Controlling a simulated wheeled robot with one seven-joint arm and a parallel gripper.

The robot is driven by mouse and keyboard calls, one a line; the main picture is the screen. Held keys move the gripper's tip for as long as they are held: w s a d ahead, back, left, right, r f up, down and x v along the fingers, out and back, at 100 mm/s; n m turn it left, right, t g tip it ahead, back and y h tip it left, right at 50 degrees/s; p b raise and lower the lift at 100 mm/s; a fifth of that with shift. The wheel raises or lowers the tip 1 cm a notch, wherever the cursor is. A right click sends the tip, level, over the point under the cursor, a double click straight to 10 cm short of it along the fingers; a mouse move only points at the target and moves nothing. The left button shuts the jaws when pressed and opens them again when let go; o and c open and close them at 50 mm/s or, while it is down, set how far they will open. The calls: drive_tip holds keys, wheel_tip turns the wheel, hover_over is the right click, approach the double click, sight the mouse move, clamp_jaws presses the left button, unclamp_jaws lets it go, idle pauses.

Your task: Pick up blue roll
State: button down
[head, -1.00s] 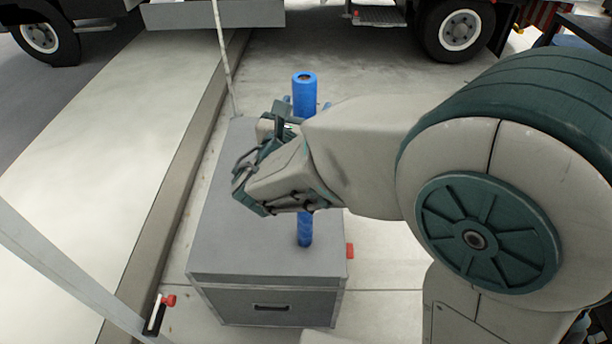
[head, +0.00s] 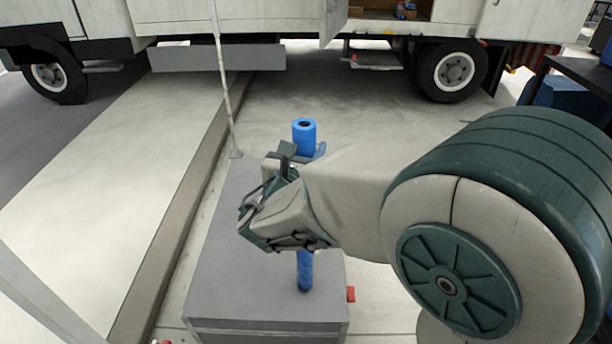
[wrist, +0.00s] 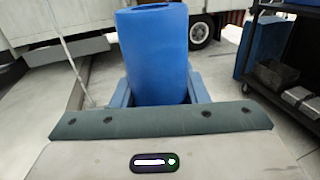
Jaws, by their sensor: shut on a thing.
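The blue roll (head: 304,136) is a tall, upright blue cylinder with a dark hole in its top. In the head view its top rises above my gripper (head: 303,160) and its lower end shows below my wrist, over the top of the grey case (head: 215,285). My wrist hides its middle. In the wrist view the roll (wrist: 154,55) stands between the two blue fingers of my gripper (wrist: 158,90), which are shut on it. I cannot tell whether its lower end touches the case.
A white truck (head: 455,70) stands at the back. A thin pole (head: 225,90) rises behind the case. A raised pale kerb slab (head: 110,190) runs along the left. A dark shelf cart (wrist: 285,65) is at the right in the wrist view. Open floor lies behind the case.

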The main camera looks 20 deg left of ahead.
sight(309, 132)
drive_tip(key=shift+r, duration=1.85)
drive_tip(key=shift+d+r, duration=0.2)
drive_tip(key=shift+r, duration=0.1)
drive_tip(key=s+d+r+b, duration=0.1)
drive_tip(key=s+d+r, duration=0.2)
drive_tip(key=d+r, duration=0.3)
drive_tip(key=d, duration=0.5)
drive_tip(key=shift+r, duration=0.35)
drive_tip(key=shift+s+a, duration=0.1)
drive_tip(key=shift+s, duration=0.05)
